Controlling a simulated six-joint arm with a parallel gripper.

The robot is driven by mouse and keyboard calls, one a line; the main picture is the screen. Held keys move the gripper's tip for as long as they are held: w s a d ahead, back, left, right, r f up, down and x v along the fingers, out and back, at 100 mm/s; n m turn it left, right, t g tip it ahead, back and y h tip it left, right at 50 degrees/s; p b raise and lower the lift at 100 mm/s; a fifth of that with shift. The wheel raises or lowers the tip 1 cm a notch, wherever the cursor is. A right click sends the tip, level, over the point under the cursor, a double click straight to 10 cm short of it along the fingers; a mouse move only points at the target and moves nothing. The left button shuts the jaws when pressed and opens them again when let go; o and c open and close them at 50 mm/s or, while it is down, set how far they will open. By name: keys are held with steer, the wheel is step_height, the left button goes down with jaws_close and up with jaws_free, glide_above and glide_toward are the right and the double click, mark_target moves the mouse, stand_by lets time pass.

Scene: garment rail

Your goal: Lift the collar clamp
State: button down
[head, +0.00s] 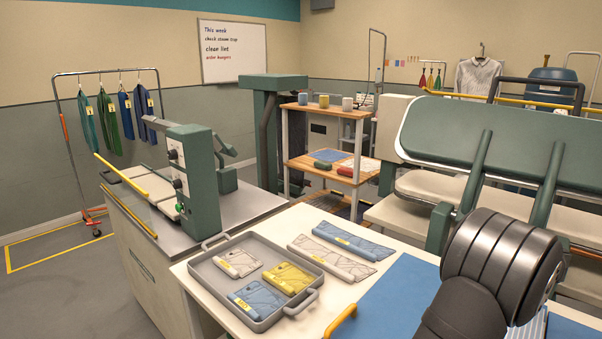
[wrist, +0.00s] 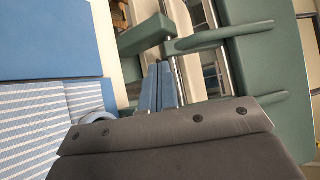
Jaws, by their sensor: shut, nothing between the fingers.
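I cannot tell for sure which part is the collar clamp. A green and grey machine (head: 188,175) with a long yellow bar (head: 121,173) stands on the metal-topped cabinet at left. A curved yellow handle (head: 342,321) shows at the bottom edge of the head view. In the wrist view my gripper (wrist: 158,72) has its two blue fingers together, with nothing visible between them. They point toward green press parts. A pale ring-shaped piece (wrist: 97,116) lies beside striped cloth (wrist: 40,120), partly hidden by my gripper body. In the head view my gripper is out of sight.
A grey tray (head: 222,254) with several folded packets stands on the white table, with two more packets (head: 335,256) behind it. A blue mat (head: 390,300) lies to their right. A large green press (head: 490,140) rises at the right, close behind my arm.

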steer(key=s+d+f+m+h, duration=0.1)
steer(key=s+f+m+h, duration=0.1)
steer(key=m, duration=0.4)
steer(key=s+d+f+m+h, duration=0.1)
steer(key=s+f+m+h, duration=0.2)
steer(key=s+f+m, duration=0.2)
steer(key=s+d+f+m+g+h, duration=0.1)
steer(key=s+d+f+m+h, duration=0.1)
steer(key=s+m, duration=0.3)
steer(key=shift+s+d+f+m+h, duration=0.1)
steer(key=shift+s+f+m+h, duration=0.25)
steer(key=shift+m, duration=0.35)
steer(key=shift+f+m+h, duration=0.15)
steer(key=shift+f+m, duration=0.3)
steer(key=shift+m, duration=0.25)
steer(key=x, duration=0.9)
steer(key=shift+w+d+f, duration=0.1)
steer(key=shift+w+d, duration=0.05)
steer(key=shift+w, duration=0.2)
steer(key=shift+w+d+r, duration=0.25)
steer(key=shift+w+r, duration=0.15)
steer(key=shift+w, duration=0.05)
steer(key=shift+w+d+r, duration=0.2)
steer(key=shift+w+r, duration=0.2)
steer(key=shift+w, duration=0.1)
steer(key=shift+w+d+r, duration=0.25)
steer(key=shift+w+r, duration=0.15)
steer(key=shift+w, duration=0.15)
steer(key=shift+r, duration=0.15)
